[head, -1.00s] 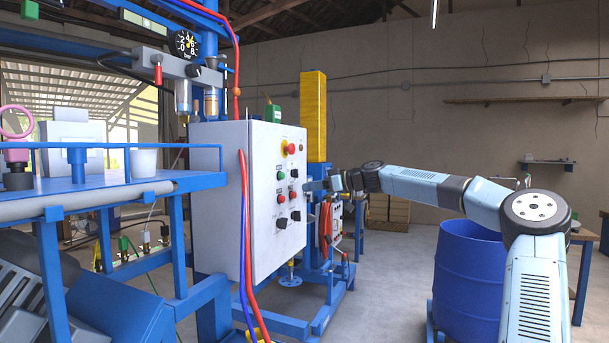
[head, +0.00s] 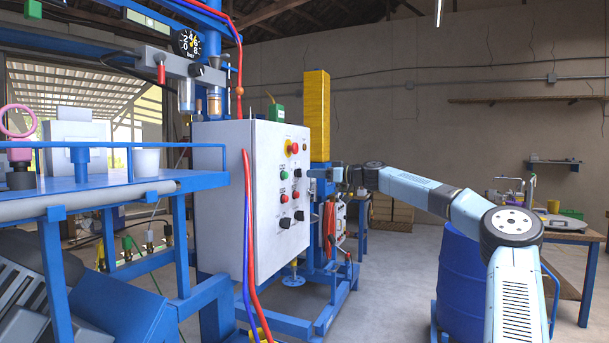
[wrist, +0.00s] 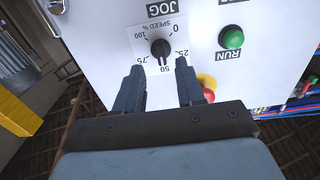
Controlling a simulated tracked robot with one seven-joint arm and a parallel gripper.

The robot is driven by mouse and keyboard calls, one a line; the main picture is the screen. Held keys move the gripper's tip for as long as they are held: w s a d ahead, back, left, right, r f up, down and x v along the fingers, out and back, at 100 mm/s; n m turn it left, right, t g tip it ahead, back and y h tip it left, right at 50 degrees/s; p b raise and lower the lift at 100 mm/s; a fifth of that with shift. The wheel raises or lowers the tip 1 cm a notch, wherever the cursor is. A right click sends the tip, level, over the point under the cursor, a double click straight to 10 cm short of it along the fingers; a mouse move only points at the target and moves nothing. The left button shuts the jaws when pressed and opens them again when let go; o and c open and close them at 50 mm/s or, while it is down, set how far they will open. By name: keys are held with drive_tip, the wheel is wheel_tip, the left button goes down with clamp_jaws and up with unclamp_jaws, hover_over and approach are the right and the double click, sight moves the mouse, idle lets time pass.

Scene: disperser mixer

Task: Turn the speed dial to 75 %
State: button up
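The speed dial (wrist: 160,48) is a black round knob on a white scale plate, shown upside down in the wrist view. Its scale runs 0, 25, 50, 75, 100; a small white mark seems to face 50. My gripper (wrist: 159,65) is open and empty. Its two dark fingers point at the panel, their tips on either side just short of the knob in the picture; I see no contact. In the head view my gripper (head: 314,174) is at the right side of the control box (head: 222,200), close to the dial (head: 296,173).
A green RUN button (wrist: 231,38) sits beside the dial, and a red and yellow emergency stop (wrist: 208,86) is near the right finger. Red and blue hoses (head: 247,230) hang along the box edge. A blue drum (head: 458,285) stands below my arm.

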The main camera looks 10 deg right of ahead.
sight(299, 173)
drive_tip(key=shift+x, duration=2.2)
drive_tip(key=shift+c, duration=0.2)
clamp_jaws()
